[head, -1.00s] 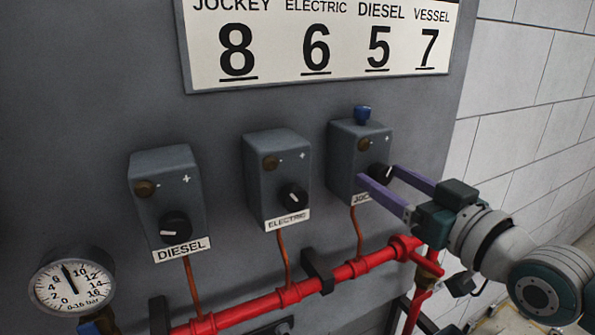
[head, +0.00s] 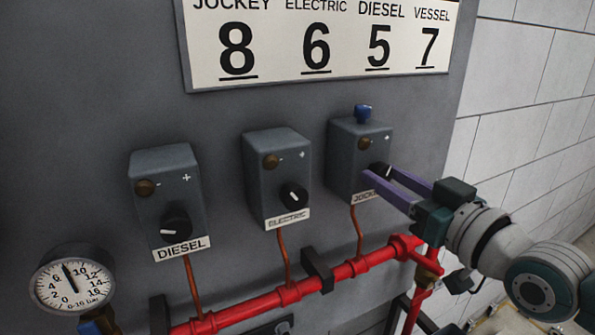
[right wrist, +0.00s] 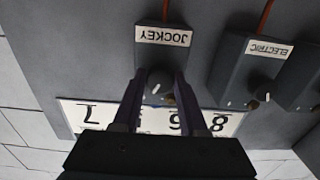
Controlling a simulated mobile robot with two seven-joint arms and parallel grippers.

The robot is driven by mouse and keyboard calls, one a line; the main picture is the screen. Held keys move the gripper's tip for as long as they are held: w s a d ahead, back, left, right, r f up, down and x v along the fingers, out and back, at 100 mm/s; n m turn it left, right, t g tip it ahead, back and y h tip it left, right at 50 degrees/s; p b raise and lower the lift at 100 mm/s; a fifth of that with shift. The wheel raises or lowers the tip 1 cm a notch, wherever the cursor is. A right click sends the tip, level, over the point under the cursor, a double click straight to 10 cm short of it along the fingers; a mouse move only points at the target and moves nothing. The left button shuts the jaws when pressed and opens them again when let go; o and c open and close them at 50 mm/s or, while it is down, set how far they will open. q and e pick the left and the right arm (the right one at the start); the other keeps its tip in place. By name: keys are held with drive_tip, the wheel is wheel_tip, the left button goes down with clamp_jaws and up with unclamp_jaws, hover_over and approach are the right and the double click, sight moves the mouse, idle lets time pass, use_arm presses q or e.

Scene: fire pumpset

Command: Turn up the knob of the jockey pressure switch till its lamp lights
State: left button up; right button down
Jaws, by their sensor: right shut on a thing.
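The jockey pressure switch (head: 345,165) is the right-hand grey box on the panel, upside down in the right wrist view (right wrist: 163,58). Its black knob (head: 380,170) is partly hidden by my fingers. The knob also shows in the right wrist view (right wrist: 160,80), with a white pointer mark. My right gripper (head: 377,171) is shut on the knob, one purple finger on each side. The round brown lamp (head: 365,143) above the knob looks dark, beside the "-" mark. My left gripper is not in view.
The electric switch (head: 270,180) and diesel switch (head: 165,200) stand to the left, with similar knobs and dark lamps. A red pipe (head: 300,290) runs below. A gauge (head: 72,285) is at lower left. A number sign (head: 320,75) hangs above.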

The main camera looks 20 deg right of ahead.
drive_tip(key=shift+m, duration=0.5)
drive_tip(key=shift+c, duration=2.3)
unclamp_jaws()
drive_tip(key=shift+s, duration=0.1)
drive_tip(key=s+b, duration=0.1)
drive_tip(key=s, duration=0.8)
drive_tip(key=shift+s+d, duration=0.35)
drive_tip(key=shift+d, duration=0.05)
